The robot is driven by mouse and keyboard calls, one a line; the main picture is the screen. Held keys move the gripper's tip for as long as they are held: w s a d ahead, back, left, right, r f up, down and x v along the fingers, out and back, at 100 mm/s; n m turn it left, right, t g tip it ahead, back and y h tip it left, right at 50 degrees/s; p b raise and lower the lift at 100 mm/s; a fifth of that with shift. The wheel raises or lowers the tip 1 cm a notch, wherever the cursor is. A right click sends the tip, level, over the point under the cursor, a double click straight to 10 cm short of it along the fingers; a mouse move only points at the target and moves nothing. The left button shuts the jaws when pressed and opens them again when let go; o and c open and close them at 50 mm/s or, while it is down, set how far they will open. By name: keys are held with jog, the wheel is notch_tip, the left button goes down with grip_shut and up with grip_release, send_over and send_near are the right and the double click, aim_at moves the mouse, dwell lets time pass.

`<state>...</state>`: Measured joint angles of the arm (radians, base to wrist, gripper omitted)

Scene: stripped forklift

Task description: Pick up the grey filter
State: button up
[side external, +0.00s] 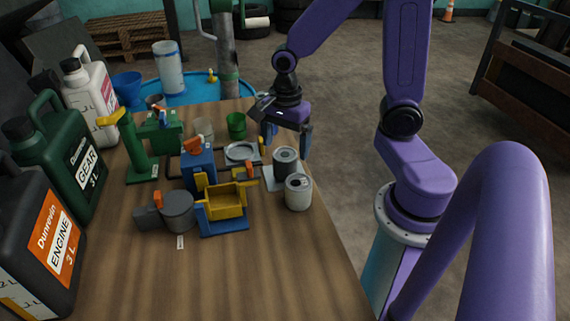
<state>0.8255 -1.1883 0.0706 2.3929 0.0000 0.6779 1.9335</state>
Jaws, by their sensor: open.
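Two filter-like cans stand near the right edge of the wooden bench. The farther one is a dark grey filter (286,163) with a lighter top, on a pale flat square. The nearer one is a pale, off-white to light grey can (298,192), upright and just in front of it. My gripper (287,148) is open and empty, pointing down, with its fingers apart at the far side of the dark grey filter. I cannot tell from this one view whether the fingers are level with the filter or above it.
Left of the cans are a blue stand with a yellow tray (225,200), a grey round part (178,210), a blue block (198,168) and a shallow grey dish (241,151). A green cup (236,126) stands behind. Large jugs (70,150) line the left. The near bench is clear.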

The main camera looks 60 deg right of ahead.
aim_at(285, 154)
jog(key=shift+a+f, duration=0.15)
jog(key=shift+f, duration=2.95)
jog(key=shift+c, duration=0.2)
jog(key=c, duration=1.2)
jog(key=shift+c, duration=0.2)
jog(key=shift+r, duration=0.15)
